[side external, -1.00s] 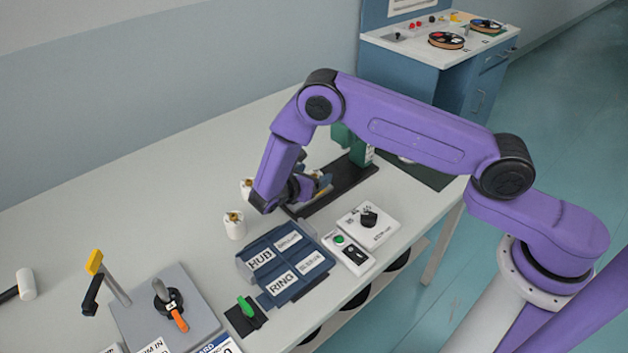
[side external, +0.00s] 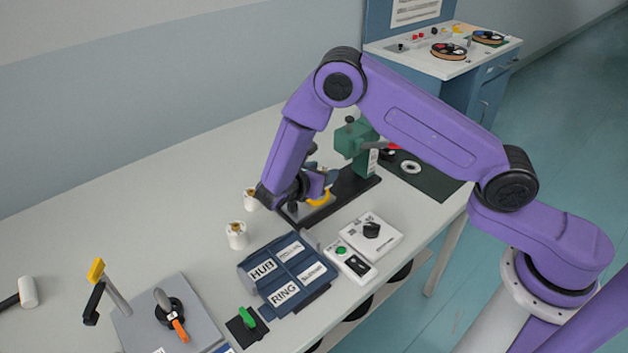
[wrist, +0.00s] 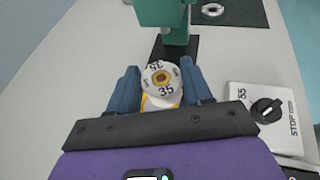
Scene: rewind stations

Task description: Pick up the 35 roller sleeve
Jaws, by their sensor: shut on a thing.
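The 35 roller sleeve (wrist: 161,78) shows in the wrist view as a white piece with "35" printed on it and a brass-coloured centre. My gripper (wrist: 161,85) is shut on it, one blue finger on each side. A yellow part (wrist: 150,103) shows just below the sleeve. In the side view my gripper (side external: 318,183) is above the near end of the black base plate (side external: 345,195), with a yellow part (side external: 318,199) below the fingers. The sleeve is mostly hidden there, and I cannot tell its height above the plate.
A green press (side external: 355,145) stands on the plate's far end. Two white rollers (side external: 236,236) (side external: 251,199) stand left of my gripper. Labelled blue bins (side external: 288,270), a dial box (side external: 371,236) and a button box (side external: 349,261) are in front. The table's back left is clear.

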